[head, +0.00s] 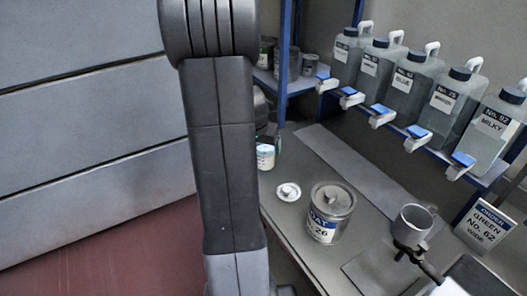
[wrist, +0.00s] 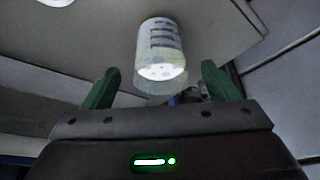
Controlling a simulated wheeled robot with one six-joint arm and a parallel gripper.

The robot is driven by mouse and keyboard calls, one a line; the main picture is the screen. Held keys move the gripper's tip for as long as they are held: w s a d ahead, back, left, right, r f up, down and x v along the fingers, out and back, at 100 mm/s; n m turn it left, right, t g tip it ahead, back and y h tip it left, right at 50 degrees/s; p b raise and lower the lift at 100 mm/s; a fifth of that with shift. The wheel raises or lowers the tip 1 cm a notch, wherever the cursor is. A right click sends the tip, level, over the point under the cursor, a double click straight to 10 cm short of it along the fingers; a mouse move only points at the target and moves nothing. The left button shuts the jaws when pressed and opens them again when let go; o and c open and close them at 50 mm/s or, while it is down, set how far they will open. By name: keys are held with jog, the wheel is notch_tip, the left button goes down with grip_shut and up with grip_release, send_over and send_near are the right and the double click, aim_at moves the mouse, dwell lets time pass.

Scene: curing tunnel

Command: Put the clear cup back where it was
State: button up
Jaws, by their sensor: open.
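The clear cup (head: 265,158) stands on the bench in the head view, partly hidden behind my arm. It has printed markings and something white in its lower part. In the wrist view the cup (wrist: 160,52) is ahead of my gripper (wrist: 160,82), centred between the two green fingers. The fingers are open, with a gap on each side of the cup. I cannot tell whether the cup is within their reach.
A white lid (head: 288,192) and a labelled tin (head: 331,213) stand near the cup. A grey mug (head: 412,226), an order card (head: 484,228) and a rack of jugs with taps (head: 413,82) are to the right. Shelf tins (head: 290,64) are behind.

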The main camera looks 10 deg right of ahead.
jog(key=v, duration=0.7)
